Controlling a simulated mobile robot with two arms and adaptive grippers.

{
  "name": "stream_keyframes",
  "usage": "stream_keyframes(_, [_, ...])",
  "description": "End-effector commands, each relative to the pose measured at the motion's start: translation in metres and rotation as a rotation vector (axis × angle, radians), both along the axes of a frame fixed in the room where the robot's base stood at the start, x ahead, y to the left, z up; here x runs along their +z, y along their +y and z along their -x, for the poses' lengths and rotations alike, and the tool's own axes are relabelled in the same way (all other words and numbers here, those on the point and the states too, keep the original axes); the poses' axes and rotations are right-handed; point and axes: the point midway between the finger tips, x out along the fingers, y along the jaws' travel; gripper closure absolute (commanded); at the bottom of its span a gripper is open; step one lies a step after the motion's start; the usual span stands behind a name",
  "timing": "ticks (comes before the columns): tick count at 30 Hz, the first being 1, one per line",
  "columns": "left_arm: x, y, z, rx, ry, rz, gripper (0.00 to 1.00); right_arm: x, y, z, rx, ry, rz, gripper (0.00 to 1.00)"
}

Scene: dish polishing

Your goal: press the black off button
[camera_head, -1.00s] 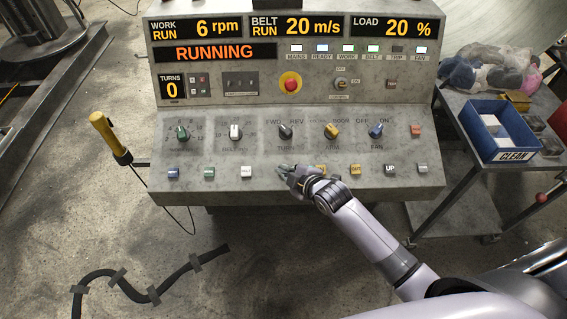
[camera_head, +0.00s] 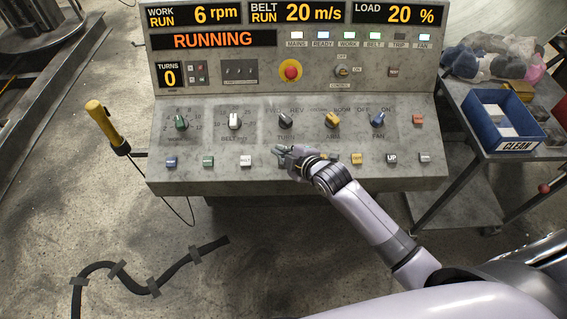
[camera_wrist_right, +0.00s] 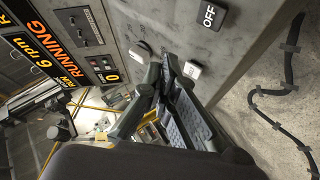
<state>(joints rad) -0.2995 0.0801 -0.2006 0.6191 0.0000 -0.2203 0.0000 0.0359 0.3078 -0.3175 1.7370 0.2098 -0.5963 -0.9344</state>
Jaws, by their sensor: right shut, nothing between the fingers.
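The black OFF button (camera_wrist_right: 208,15) shows at the top of the right wrist view, on the grey console panel. My right gripper (camera_wrist_right: 161,68) is shut and empty, with its fingertips near the panel beside a white button (camera_wrist_right: 193,70). The OFF button is apart from the fingers in that view. In the head view my right gripper (camera_head: 281,151) is over the lower console panel, just right of the white button (camera_head: 246,160). The OFF button is hidden there behind my gripper. Whether the fingertips touch the panel is unclear. My left gripper is not in view.
Knobs, including a black one (camera_head: 285,120) and a yellow one (camera_head: 332,119), stand above the button row. A red emergency button (camera_head: 290,70) sits higher. The display (camera_head: 213,40) reads RUNNING. A blue bin (camera_head: 502,120) stands on the right cart.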

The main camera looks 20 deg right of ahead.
Motion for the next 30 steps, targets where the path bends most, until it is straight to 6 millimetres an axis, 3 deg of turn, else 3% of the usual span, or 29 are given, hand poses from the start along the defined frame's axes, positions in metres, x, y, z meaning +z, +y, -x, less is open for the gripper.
stream_keyframes(1, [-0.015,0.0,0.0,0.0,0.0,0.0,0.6,-0.014,-0.001,-0.002,0.0,0.0,0.0,1.0])
stream_keyframes(6, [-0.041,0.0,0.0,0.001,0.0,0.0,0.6,-0.037,-0.002,-0.01,0.0,-0.001,-0.001,1.0])
stream_keyframes(12, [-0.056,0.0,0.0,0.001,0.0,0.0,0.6,-0.055,-0.005,-0.018,0.001,-0.001,0.002,1.0])
stream_keyframes(30, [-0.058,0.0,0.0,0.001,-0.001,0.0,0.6,-0.058,-0.006,-0.02,0.0,0.0,0.001,1.0])
